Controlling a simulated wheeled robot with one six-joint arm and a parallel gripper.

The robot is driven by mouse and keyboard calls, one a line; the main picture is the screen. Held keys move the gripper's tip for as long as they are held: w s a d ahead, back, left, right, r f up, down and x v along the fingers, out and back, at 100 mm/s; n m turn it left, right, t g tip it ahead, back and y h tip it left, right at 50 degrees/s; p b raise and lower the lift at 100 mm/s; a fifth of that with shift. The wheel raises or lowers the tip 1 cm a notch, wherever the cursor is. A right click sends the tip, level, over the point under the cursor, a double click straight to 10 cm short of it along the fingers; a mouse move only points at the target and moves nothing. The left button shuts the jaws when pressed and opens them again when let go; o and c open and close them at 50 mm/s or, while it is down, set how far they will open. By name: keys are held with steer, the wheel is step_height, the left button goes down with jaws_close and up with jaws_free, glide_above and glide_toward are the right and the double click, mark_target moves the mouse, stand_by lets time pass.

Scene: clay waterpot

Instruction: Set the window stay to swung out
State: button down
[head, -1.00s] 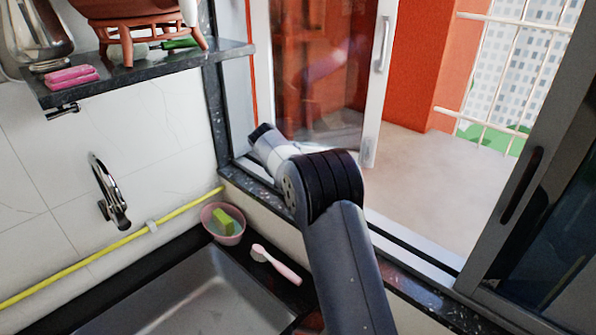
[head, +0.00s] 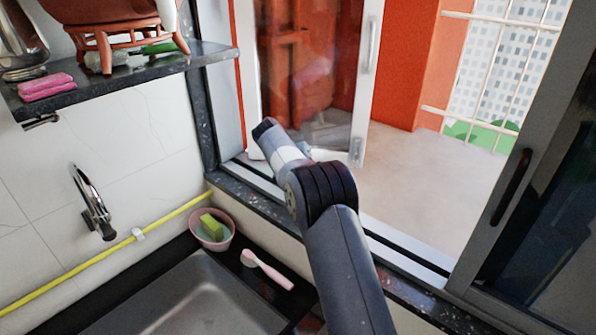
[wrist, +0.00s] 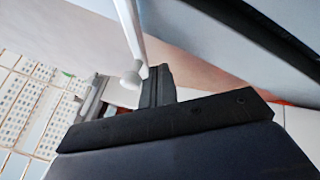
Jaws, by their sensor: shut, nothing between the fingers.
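A thin pale rod with a rounded knob (wrist: 131,78) at its end shows in the wrist view; it looks like the window stay. My gripper (wrist: 157,76) is shut and empty, its dark fingers just right of the knob. I cannot tell whether they touch it. In the head view the white-framed window sash (head: 368,80) stands open outward. My wrist covers part of its lower edge and the sill, and my fingertips are hidden there. I cannot make out the stay in the head view.
A dark-framed sliding pane (head: 500,215) stands at the right. A stone shelf (head: 120,80) with pots is at upper left. Below are a faucet (head: 92,203), a pink bowl (head: 212,243), a brush (head: 268,270) and a sink (head: 190,300). The ledge outside (head: 430,185) is clear.

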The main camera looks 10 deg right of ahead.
steer(key=shift+s+d, duration=0.15)
steer(key=shift+d, duration=0.35)
stand_by(0.4)
steer(key=b+v, duration=0.2)
steer(key=v, duration=0.9)
steer(key=shift+d+f, duration=0.1)
steer(key=shift+f, duration=0.05)
